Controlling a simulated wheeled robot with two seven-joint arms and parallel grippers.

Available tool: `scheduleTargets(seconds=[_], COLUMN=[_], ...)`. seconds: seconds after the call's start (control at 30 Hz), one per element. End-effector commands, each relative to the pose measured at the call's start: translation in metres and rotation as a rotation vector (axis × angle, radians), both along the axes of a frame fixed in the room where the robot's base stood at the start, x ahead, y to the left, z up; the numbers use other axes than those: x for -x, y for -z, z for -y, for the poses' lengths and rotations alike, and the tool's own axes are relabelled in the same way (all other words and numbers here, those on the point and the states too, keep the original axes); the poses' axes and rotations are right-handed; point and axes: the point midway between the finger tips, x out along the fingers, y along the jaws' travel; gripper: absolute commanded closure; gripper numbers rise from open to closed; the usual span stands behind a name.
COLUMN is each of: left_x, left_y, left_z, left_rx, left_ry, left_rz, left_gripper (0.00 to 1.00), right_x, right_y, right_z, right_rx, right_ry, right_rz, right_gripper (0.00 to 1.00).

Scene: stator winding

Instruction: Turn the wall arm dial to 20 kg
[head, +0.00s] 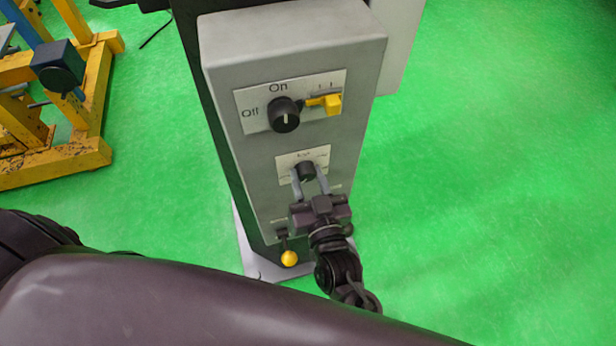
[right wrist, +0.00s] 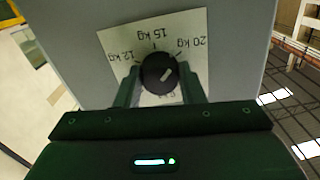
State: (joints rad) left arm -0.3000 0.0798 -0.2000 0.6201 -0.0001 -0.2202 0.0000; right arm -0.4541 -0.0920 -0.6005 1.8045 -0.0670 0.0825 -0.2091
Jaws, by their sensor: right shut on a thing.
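The wall arm dial is a black round knob (head: 306,171) on a white label plate, low on the front of a grey control box (head: 225,150). My right gripper (head: 309,182) is shut on it from below. In the right wrist view the dial (right wrist: 157,75) sits between the two fingers of the gripper (right wrist: 160,90). Its label (right wrist: 140,38) appears upside down, with 12 kg at left, 15 kg at top and 20 kg at upper right. My left gripper is out of view.
A larger black Off/On knob (head: 284,115) and a yellow latch (head: 333,104) sit above the dial. A yellow-tipped lever (head: 289,258) hangs at the box's lower left. A yellow frame (head: 85,155) stands at left. The green floor (head: 490,170) at right is clear.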

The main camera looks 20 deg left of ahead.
Motion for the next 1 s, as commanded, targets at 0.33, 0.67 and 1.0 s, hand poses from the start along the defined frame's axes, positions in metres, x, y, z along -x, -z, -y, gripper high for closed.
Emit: scheduleTargets(seconds=[0.33, 0.67, 1.0], left_x=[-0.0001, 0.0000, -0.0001], left_y=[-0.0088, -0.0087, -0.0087], left_z=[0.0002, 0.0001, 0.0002], left_rx=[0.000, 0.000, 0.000], left_ry=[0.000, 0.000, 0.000], left_rz=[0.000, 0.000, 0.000], left_gripper=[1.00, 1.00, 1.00], right_x=[-0.0001, -0.0001, 0.0000], right_y=[-0.0015, -0.0007, -0.0004], right_z=[-0.0004, -0.0006, -0.0006], right_rx=[-0.191, -0.227, -0.225], right_ry=[0.001, 0.000, 0.000], right_rz=[-0.128, -0.151, -0.151], right_gripper=[0.87, 0.87, 0.43])
